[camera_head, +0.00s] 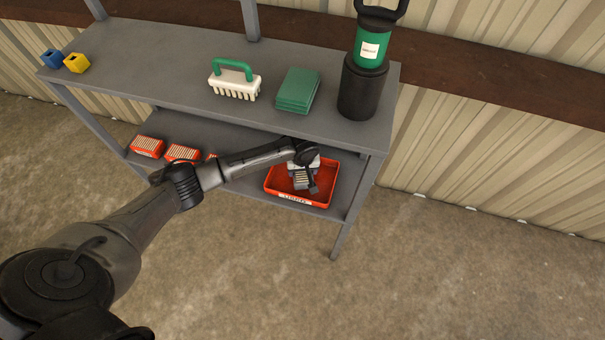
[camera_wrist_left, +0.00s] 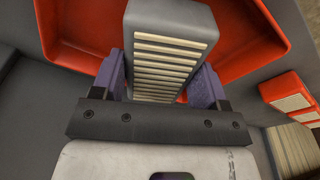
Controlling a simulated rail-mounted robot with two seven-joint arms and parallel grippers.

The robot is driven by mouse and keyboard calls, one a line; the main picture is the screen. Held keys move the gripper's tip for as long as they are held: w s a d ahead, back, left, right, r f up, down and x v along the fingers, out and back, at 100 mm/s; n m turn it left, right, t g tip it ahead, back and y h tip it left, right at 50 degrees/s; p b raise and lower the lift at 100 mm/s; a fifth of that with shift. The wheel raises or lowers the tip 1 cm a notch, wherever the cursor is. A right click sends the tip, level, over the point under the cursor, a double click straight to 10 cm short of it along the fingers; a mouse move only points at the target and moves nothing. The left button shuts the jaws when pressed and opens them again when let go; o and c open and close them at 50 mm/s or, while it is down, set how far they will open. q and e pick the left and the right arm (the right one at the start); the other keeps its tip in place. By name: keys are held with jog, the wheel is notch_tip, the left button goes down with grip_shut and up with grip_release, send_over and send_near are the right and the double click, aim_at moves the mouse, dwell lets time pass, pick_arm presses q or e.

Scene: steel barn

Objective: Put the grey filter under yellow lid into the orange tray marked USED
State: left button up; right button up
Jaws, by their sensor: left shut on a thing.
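The grey filter (camera_wrist_left: 172,50), a block with pale pleated ribs, is gripped between the purple fingers of my left gripper (camera_wrist_left: 165,78). In the head view my left gripper (camera_head: 303,178) is over the orange tray (camera_head: 322,196) on the lower shelf, with the filter at or just above its inside. I cannot tell whether the filter touches the tray floor. The yellow lid (camera_head: 77,63) is on the left end of the top shelf. My right gripper is out of view.
Orange-cased filters (camera_head: 147,146) sit in a row on the lower shelf, left of the tray. The top shelf (camera_head: 165,60) holds a blue block (camera_head: 52,58), a white brush with a green handle (camera_head: 236,80), green pads (camera_head: 297,90) and a black-and-green canister (camera_head: 364,75).

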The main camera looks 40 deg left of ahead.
pick_arm(q)
notch_tip(320, 180, down, 2)
jog(key=shift+f+b, duration=0.15)
jog(key=shift+b, duration=0.15)
jog(key=o, duration=0.9)
jog(key=shift+o, duration=0.2)
